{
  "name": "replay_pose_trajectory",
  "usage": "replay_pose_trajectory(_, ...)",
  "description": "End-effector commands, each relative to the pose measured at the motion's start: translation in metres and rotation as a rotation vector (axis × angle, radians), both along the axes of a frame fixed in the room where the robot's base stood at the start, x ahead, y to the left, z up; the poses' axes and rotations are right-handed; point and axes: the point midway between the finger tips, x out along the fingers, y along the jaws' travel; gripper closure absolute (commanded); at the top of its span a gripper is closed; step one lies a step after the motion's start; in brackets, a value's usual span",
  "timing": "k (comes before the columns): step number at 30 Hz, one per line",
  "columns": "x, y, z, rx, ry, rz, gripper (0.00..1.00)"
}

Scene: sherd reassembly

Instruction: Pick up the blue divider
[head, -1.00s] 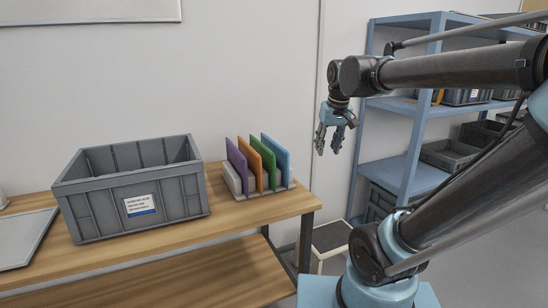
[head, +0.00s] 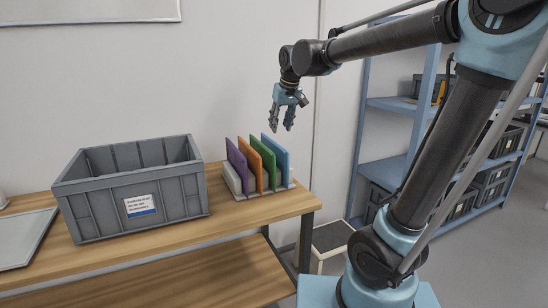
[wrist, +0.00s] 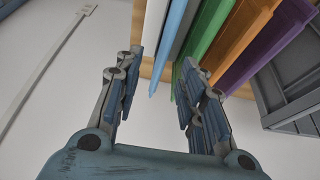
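The blue divider (head: 281,156) stands upright at the right end of a rack (head: 262,194) on the wooden table. Beside it to the left stand a green divider (head: 264,160), an orange divider (head: 251,162) and a purple divider (head: 237,160). My gripper (head: 282,128) is open and empty, pointing down just above the blue divider. In the wrist view, the blue divider (wrist: 171,45) shows between the fingers of my gripper (wrist: 158,95), and the green divider (wrist: 203,40) lies close to the right finger. No contact is visible.
A grey crate (head: 130,190) with a label stands left of the rack. A flat tray (head: 22,240) lies at the table's far left. A blue shelf (head: 400,105) with bins stands at the right. The wall is close behind the rack.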

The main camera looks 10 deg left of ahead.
Motion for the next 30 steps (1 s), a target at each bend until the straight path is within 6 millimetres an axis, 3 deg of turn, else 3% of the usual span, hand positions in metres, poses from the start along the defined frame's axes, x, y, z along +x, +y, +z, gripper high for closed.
replay_pose_trajectory(9,0.016,0.010,-0.046,0.000,0.000,0.000,0.63)
replay_pose_trajectory(20,0.024,0.016,-0.066,0.000,0.000,0.000,0.63)
replay_pose_trajectory(30,0.037,0.030,-0.099,0.000,0.000,0.000,0.63)
